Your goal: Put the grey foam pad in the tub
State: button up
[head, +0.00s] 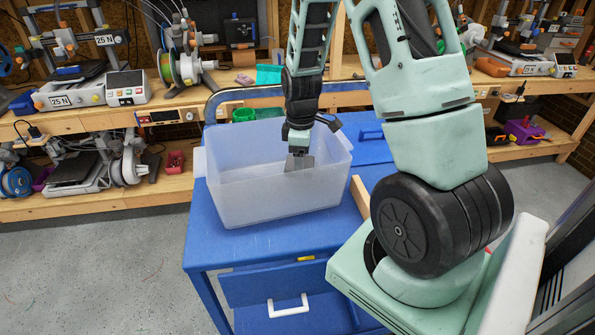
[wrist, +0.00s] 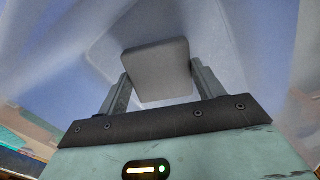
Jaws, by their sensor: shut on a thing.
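The grey foam pad (wrist: 158,72) is between the two fingers of my gripper (wrist: 158,90) in the wrist view, and the fingers are shut on it. In the head view the pad (head: 299,163) shows as a small grey piece under my gripper (head: 298,152). The tub (head: 270,209) is a translucent, whitish open box on a blue cart. My gripper points down inside the tub's opening, towards its right half. The pad is below the rim level; I cannot tell whether it touches the tub floor.
A green container (head: 244,115) stands behind the tub. Wooden shelves (head: 190,100) with printers and spools (head: 180,68) run along the back. Grey floor is clear at the left.

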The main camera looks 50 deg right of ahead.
jog(key=shift+f+p, duration=0.35)
jog(key=shift+f, duration=1.75)
jog(key=shift+f, duration=0.2)
jog(key=o, duration=0.9)
jog(key=shift+o, duration=0.2)
jog(key=shift+r, duration=0.1)
notch_tip(320, 180, up, 12)
jog(key=shift+r+b, duration=0.1)
jog(key=shift+b, duration=1)
